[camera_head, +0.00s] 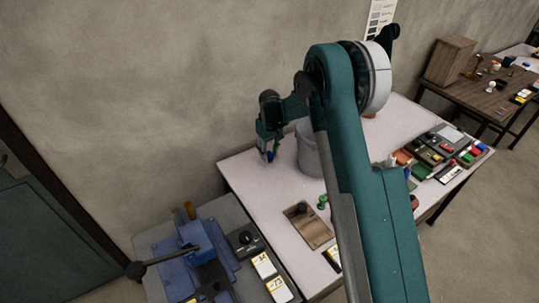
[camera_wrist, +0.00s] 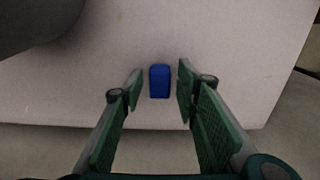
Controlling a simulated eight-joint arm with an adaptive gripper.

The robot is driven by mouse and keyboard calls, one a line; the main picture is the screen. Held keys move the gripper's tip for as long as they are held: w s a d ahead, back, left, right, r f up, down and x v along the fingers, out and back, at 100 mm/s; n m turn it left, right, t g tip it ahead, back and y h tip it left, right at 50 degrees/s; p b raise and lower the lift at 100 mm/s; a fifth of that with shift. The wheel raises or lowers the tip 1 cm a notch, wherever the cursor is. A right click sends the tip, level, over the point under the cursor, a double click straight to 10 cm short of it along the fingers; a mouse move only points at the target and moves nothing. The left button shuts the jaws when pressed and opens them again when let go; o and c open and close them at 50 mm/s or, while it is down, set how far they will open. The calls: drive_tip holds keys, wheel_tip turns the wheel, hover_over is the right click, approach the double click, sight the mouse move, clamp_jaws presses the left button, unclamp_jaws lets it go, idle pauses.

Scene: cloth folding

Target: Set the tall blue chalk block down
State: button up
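The blue chalk block (camera_wrist: 160,82) shows in the wrist view between the two green-padded fingers of my gripper (camera_wrist: 160,76). There is a visible gap on each side of it, so the fingers are open and not touching it. The block appears to stand upright on the pale table top (camera_wrist: 65,95), near an edge; its base is hard to make out. In the head view the blue block (camera_head: 270,156) is a small patch under my gripper (camera_head: 267,150), at the table's back left, partly hidden by the fingers.
A grey bucket (camera_head: 309,150) stands just right of my gripper and also fills the wrist view's upper left corner. A wooden tray (camera_head: 318,229) and a green piece (camera_head: 322,201) lie nearer. Several coloured items crowd the table's right end.

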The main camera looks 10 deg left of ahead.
sight(270, 154)
wheel_tip(270, 154, up, 12)
drive_tip(key=p, duration=0.1)
idle(0.5)
idle(0.5)
drive_tip(key=shift+d+r, duration=0.1)
drive_tip(key=s+d+r+m+t+y, duration=0.1)
drive_tip(key=s+d+r+m+t, duration=0.15)
drive_tip(key=s+d+r, duration=0.65)
drive_tip(key=s+d+r+m+t+y, duration=0.1)
drive_tip(key=s+d+r+m, duration=0.2)
drive_tip(key=s+d+r, duration=0.65)
drive_tip(key=s+d+r+m+t+h+p, duration=0.1)
drive_tip(key=s+d+r+t+p, duration=0.1)
drive_tip(key=s+d, duration=1)
drive_tip(key=s+d+r+m+t+h+p, duration=0.1)
drive_tip(key=s+d+r+p, duration=0.3)
drive_tip(key=s+d, duration=0.9)
drive_tip(key=shift+s+d+r+m+t, duration=0.3)
drive_tip(key=shift+s+r+m, duration=0.45)
drive_tip(key=shift+s+r, duration=1.05)
